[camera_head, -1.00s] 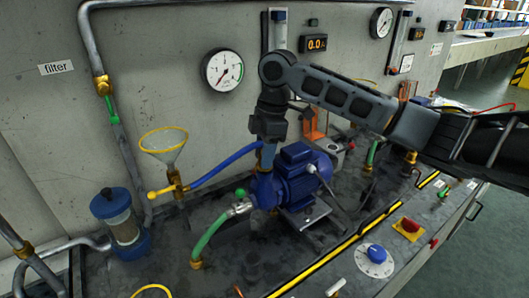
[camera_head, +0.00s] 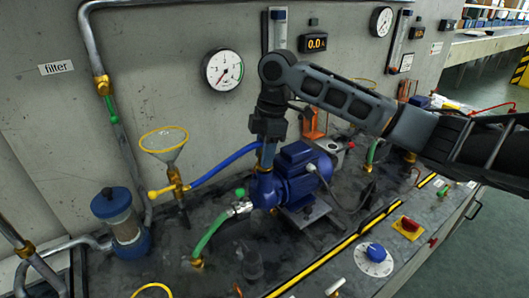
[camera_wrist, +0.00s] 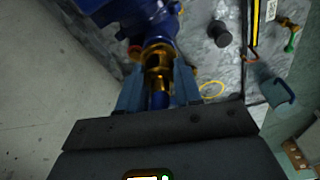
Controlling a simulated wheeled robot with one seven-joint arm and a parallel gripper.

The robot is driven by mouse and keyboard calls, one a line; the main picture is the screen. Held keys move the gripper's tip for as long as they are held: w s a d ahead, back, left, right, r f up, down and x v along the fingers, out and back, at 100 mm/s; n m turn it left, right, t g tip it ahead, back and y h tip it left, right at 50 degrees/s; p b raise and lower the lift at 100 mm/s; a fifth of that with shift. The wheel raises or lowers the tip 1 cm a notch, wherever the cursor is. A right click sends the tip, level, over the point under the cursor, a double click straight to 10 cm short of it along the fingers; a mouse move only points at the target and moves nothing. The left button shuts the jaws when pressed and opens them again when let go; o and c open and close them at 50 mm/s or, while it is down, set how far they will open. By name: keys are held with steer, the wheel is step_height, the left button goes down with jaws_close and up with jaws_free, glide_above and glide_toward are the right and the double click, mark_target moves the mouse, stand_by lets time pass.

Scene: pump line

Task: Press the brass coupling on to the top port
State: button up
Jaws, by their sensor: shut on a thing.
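The blue pump (camera_head: 298,178) stands on the dark bench top in the middle of the head view. My gripper (camera_head: 267,153) points down over its front end. The brass coupling (camera_wrist: 158,60) is between my fingertips (camera_wrist: 158,76) in the wrist view, on the end of the blue hose (camera_head: 226,164). My gripper is shut on the coupling. The coupling is at the top of the pump's blue casing (camera_wrist: 160,25), where the top port is hidden behind it. I cannot tell whether the coupling is fully seated.
A green hose (camera_head: 208,236) joins the pump's front at a green-handled valve (camera_head: 241,203). A brass-rimmed funnel (camera_head: 164,145) and a blue-capped filter (camera_head: 122,220) stand at the left. A blue knob (camera_head: 376,252) and red switch (camera_head: 409,226) lie along the front edge.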

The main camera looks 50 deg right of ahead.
steer(key=shift+f, duration=0.45)
stand_by(0.3)
steer(key=o, duration=1.1)
steer(key=shift+r, duration=0.1)
steer(key=shift+s+d+r+p, duration=0.1)
steer(key=shift+d+r+p, duration=0.05)
steer(key=shift+r+p, duration=0.8)
steer(key=shift+s+d+r+p, duration=0.1)
steer(key=shift+r+p, duration=0.55)
steer(key=shift+r, duration=0.45)
steer(key=shift+d+r, duration=0.1)
steer(key=shift+r, duration=0.7)
steer(key=shift+r, duration=0.15)
steer(key=shift+s+d+r+b, duration=0.1)
steer(key=shift+d+r+b, duration=0.1)
steer(key=shift+r, duration=1.05)
steer(key=shift+s+d+r+b, duration=0.1)
steer(key=shift+d+r+b, duration=0.05)
steer(key=shift+r, duration=1.1)
steer(key=shift+s+d+r+b, duration=0.1)
steer(key=shift+d+r+b, duration=0.1)
steer(key=shift+r, duration=1.05)
